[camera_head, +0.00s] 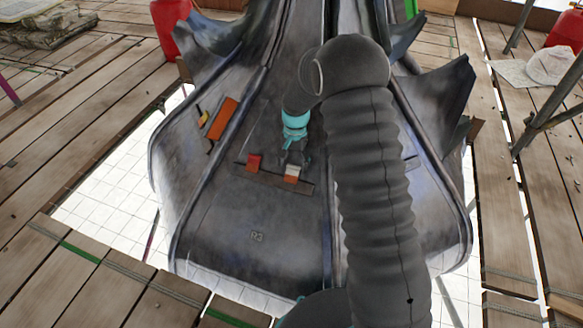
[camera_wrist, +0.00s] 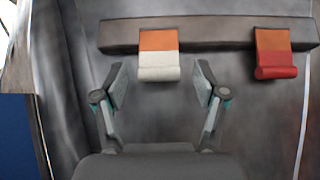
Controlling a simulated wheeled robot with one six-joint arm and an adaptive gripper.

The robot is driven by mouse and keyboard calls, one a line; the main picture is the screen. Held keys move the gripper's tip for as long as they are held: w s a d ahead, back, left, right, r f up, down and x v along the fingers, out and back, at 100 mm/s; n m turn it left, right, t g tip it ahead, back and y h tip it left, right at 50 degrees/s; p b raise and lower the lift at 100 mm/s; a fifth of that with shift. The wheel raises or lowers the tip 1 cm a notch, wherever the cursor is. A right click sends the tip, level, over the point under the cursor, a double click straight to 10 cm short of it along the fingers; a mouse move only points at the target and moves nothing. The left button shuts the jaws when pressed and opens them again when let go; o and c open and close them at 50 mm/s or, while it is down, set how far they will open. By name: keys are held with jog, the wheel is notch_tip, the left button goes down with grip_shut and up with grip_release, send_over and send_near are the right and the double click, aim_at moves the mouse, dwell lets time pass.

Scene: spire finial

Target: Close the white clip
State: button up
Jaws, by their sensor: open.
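The white clip (camera_head: 292,170) sits on a dark bar on the spire's grey metal face, with an orange part beside its white part. In the wrist view the white clip (camera_wrist: 159,67) is near the upper middle, its white end towards my gripper. My gripper (camera_wrist: 160,80) is open and empty, one finger on each side of the white end. No contact with the clip can be made out. In the head view my gripper (camera_head: 293,160) is close to the clip and small, partly hidden by my wrist.
A red clip (camera_wrist: 275,55) sits on the same bar (camera_wrist: 210,33), to the right in the wrist view. In the head view an orange block (camera_head: 222,118) is on the left panel. Curved metal fins rise on both sides. Wooden planks surround the spire.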

notch_tip(320, 180, up, 10)
jog(key=w, duration=0.1)
jog(key=shift+d+f, duration=0.2)
jog(key=shift+d, duration=0.05)
jog(key=shift+f, duration=0.1)
jog(key=c, duration=0.4)
jog(key=shift+w+a+b, duration=0.1)
jog(key=shift+a+b, duration=0.3)
jog(key=shift+b, duration=0.2)
jog(key=c, duration=0.4)
jog(key=a+r+b, duration=0.1)
jog(key=s+r+t+b, duration=0.1)
jog(key=b, duration=0.1)
jog(key=shift+s+a+r+n, duration=0.15)
jog(key=shift+a+n, duration=0.15)
jog(key=shift+a, duration=0.1)
grip_shut()
notch_tip(320, 180, up, 3)
jog(key=s+d+t+h+b, duration=0.1)
jog(key=s+t+b, duration=0.1)
jog(key=s+b, duration=0.1)
jog(key=b, duration=0.2)
send_near(294, 165)
jog(key=f, duration=0.7)
jog(key=shift+w+f, duration=0.1)
jog(key=shift+w, duration=0.3)
